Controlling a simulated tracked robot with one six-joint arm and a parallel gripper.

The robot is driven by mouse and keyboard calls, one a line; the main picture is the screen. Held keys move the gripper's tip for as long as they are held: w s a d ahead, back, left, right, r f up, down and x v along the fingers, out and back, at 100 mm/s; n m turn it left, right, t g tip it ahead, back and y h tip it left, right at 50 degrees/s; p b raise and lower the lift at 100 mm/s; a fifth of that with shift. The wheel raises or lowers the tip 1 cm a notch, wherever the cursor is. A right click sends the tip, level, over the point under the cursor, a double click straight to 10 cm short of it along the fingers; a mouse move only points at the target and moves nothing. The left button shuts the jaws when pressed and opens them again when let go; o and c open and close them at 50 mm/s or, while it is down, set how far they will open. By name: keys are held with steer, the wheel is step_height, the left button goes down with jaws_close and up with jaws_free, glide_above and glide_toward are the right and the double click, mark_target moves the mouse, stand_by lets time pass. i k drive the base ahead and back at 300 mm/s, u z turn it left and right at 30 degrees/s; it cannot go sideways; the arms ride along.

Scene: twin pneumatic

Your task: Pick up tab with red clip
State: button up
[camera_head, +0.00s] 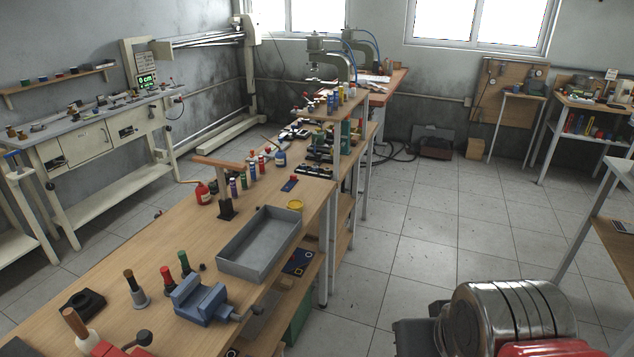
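A small dark blue flat piece with a red bit at its top (289,184) lies on the long wooden workbench (150,262), behind the grey tray. It looks like the tab with red clip, but it is too small to be sure. Nothing touches it that I can see. My gripper is not in view.
A grey open tray (258,246), a yellow lid or can (295,205), a blue vise (199,300) and a red oil can (203,193) stand on the bench. Several bottles stand behind the tab. Tiled floor (420,235) right of the bench is open.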

mark_target(287, 188)
steer(key=z, duration=0.85)
steer(key=i, duration=2.6)
steer(key=u, duration=1)
